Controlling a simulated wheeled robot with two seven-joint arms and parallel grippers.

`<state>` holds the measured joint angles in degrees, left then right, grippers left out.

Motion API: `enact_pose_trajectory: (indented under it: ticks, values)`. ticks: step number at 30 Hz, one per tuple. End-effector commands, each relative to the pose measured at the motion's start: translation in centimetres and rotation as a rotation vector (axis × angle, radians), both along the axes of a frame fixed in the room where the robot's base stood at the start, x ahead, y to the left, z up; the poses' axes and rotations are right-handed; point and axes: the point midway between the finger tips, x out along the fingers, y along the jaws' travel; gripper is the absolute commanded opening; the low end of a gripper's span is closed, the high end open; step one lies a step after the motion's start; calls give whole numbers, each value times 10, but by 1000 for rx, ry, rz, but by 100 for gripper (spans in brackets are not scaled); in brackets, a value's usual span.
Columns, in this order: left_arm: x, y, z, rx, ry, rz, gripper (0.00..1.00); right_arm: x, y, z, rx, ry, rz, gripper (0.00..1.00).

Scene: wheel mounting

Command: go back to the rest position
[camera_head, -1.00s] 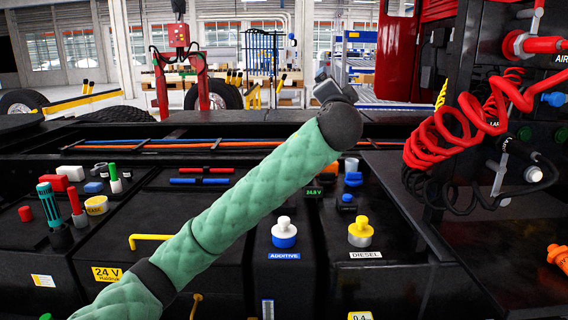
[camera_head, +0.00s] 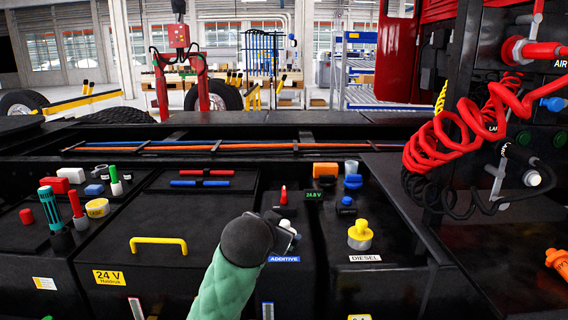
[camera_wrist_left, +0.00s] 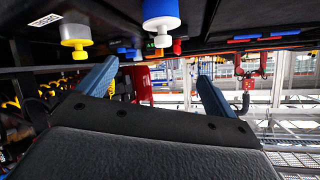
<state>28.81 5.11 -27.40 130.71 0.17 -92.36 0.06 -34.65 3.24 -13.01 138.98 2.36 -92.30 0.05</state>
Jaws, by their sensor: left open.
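My left arm, in a green padded sleeve, comes up from the bottom of the head view. Its dark wrist (camera_head: 246,240) is in front of the black tank labelled ADDITIVE, and its fingers are mostly hidden there. In the left wrist view my left gripper (camera_wrist_left: 155,86) is open, with two blue fingertips apart and nothing between them. That view looks upside down. The blue and white cap (camera_wrist_left: 162,18) shows at its top, above the gap and apart from the fingers. In the head view that cap is largely hidden behind my wrist. My right gripper is not in view.
The yellow DIESEL cap (camera_head: 360,235) stands right of my wrist. A yellow handle (camera_head: 158,244) is on the black box to the left. Red coiled hoses (camera_head: 455,135) hang at the right. A red stand (camera_head: 182,75) is farther back, beyond the truck frame.

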Motion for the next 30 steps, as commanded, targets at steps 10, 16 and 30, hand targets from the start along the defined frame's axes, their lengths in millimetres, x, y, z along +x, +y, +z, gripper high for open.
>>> enact_pose_trajectory:
  ticks: [10, 16, 30]
  values:
    - [-54, 43, -91, -93, 164, 42, 93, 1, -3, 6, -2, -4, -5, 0]
    - [-88, 67, -144, -121, 261, 85, 93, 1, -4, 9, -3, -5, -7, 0]
    - [-188, 110, -276, -138, 536, 189, 93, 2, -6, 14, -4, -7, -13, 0]
